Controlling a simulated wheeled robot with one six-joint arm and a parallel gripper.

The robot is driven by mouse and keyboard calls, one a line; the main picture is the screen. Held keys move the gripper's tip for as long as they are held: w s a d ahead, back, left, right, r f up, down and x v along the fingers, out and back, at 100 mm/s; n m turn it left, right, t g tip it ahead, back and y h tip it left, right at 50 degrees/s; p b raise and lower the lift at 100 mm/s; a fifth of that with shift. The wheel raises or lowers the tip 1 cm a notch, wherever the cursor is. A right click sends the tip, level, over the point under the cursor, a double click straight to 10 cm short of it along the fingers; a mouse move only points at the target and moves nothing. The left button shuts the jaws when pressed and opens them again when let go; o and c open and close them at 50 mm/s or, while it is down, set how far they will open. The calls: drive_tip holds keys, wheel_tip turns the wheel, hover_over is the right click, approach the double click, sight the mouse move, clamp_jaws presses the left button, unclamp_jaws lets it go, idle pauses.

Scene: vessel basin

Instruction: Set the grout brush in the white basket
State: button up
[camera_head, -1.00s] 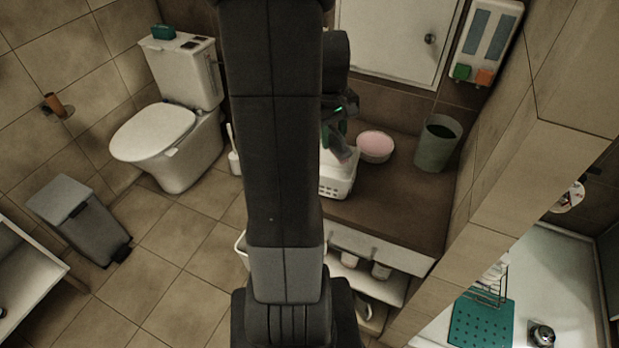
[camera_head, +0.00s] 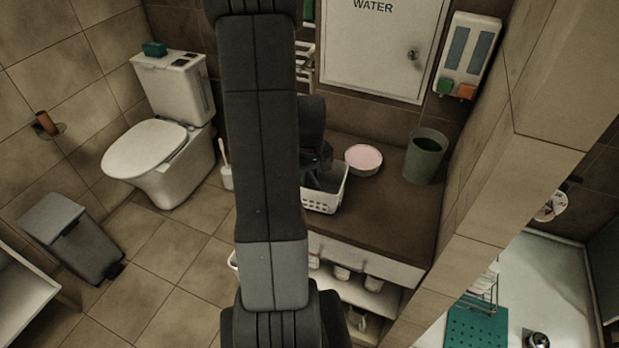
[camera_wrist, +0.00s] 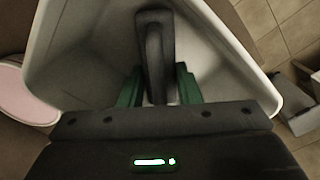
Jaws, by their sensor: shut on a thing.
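The white basket (camera_head: 318,203) stands on the brown counter beside the pink-topped bowl. In the wrist view its pale walls (camera_wrist: 80,45) surround the gripper's fingers. My gripper (camera_wrist: 158,88) has its green fingers shut on the dark grey grout brush (camera_wrist: 154,45). The brush is within the basket's opening; I cannot tell whether it touches the basket floor. In the head view my arm hides part of the basket, and the brush cannot be made out.
A bowl with a pink top (camera_head: 364,158) stands right of the basket, with a grey-green bin (camera_head: 426,157) farther right. Shelves with cups (camera_head: 342,274) lie below the counter (camera_head: 385,215). The counter's front right is clear.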

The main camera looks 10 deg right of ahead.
drive_tip(key=shift+f, duration=0.2)
drive_tip(key=o, duration=0.9)
drive_tip(key=shift+r, duration=0.1)
wheel_tip(320, 180, up, 12)
drive_tip(key=shift+r, duration=0.15)
